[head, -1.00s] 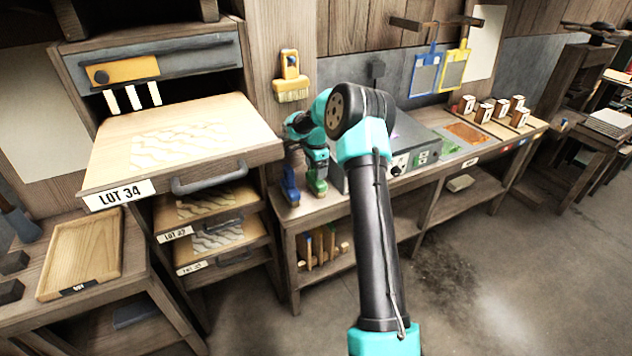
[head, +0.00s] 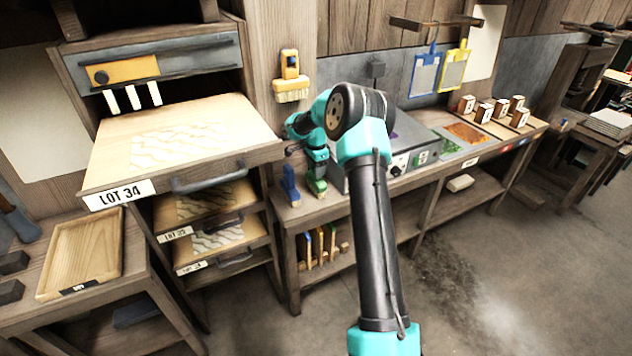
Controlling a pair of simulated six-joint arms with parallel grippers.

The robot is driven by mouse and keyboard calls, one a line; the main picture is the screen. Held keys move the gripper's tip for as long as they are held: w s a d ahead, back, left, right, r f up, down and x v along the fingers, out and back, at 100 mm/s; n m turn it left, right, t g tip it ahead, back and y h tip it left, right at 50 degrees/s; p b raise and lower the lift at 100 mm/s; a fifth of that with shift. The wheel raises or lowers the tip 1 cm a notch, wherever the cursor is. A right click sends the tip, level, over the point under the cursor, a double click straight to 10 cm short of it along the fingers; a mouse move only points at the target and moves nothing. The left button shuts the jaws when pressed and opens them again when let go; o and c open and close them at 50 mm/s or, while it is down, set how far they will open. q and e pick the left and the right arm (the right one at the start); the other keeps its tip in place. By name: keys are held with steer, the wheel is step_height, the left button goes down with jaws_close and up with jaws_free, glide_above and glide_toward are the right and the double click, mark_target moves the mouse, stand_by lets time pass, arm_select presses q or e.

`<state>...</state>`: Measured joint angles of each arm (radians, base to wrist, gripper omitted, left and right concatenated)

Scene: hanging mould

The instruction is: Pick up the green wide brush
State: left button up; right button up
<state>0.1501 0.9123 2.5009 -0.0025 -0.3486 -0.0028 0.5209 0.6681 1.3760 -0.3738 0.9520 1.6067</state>
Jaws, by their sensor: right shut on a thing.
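The green wide brush (head: 316,187) stands on the left end of the workbench (head: 335,203). My right gripper (head: 316,169) comes down over it from above and is shut on its upper part. The lower green part shows below the fingers; its top is hidden by the gripper. A blue brush (head: 290,184) stands just left of it, apart from the gripper. My left gripper is not in view.
A yellow brush (head: 291,82) hangs on the post behind. A grey box with knobs (head: 395,150) stands right of the gripper. The open LOT 34 drawer (head: 225,150) juts out at the left. Several small blocks stand farther right.

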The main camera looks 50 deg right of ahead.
steer(key=c, duration=0.5)
steer(key=shift+o, duration=0.2)
steer(key=shift+r, duration=0.15)
steer(key=shift+r, duration=0.65)
steer(key=s+a, duration=0.3)
steer(key=s, duration=0.5)
steer(key=s+a, duration=0.3)
steer(key=s, duration=0.6)
steer(key=shift+a, duration=0.2)
